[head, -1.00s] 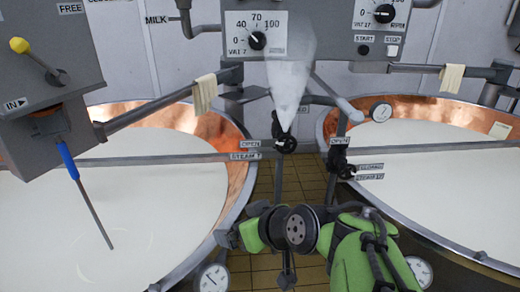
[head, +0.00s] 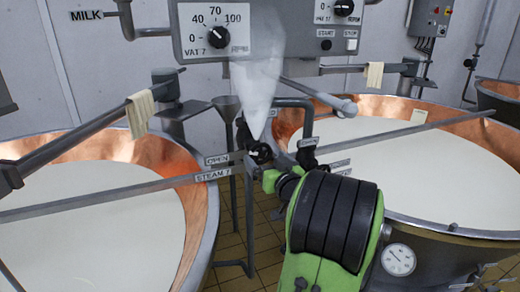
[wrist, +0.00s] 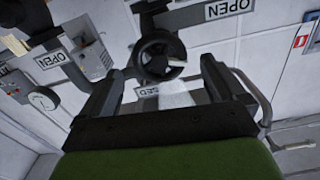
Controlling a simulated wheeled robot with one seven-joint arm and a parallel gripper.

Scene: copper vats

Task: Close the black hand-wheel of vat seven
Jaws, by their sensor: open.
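The black hand-wheel (head: 260,152) sits on the pipe between the two vats, by labels reading OPEN and STEAM 7 (head: 213,174). White steam (head: 257,85) shows above it. My gripper (head: 270,172) is just below and right of the wheel in the head view, partly hidden by my own arm. In the wrist view the wheel (wrist: 158,55) is ahead, between the two spread fingers of my gripper (wrist: 163,72), with an OPEN label (wrist: 229,9) up to its right. The gripper is open and holds nothing. I cannot tell whether a finger touches the wheel.
Vat seven (head: 207,225) is at left and another copper vat (head: 480,235) at right, both full of white liquid. A second black valve (head: 308,146) stands close to the right of the wheel. A grey control box (head: 270,30) hangs above. Metal bars cross both vats.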

